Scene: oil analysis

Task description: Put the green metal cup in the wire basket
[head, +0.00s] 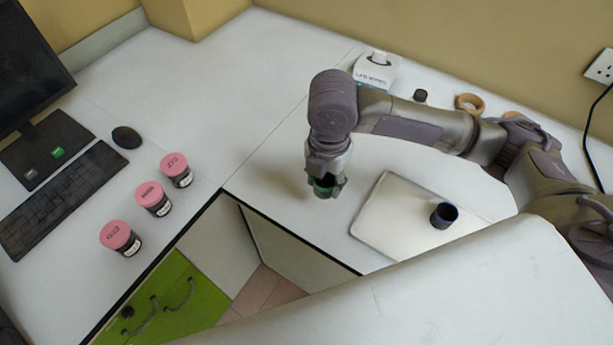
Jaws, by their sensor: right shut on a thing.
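My right gripper (326,182) comes in from the right and points down over the white counter. It is shut on the green metal cup (322,190), a small dark green piece of which shows between the fingers. The fingers hide most of the cup. I cannot tell whether its base touches the counter. The wire basket is not visible in this view. My left gripper is not in view.
A silver tray (385,216) with a dark blue cup (444,214) lies right of the gripper. Jars with pink lids (153,195), a keyboard (62,197) and a mouse (127,137) are left. A tissue box (376,70) and tape roll (469,104) stand behind.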

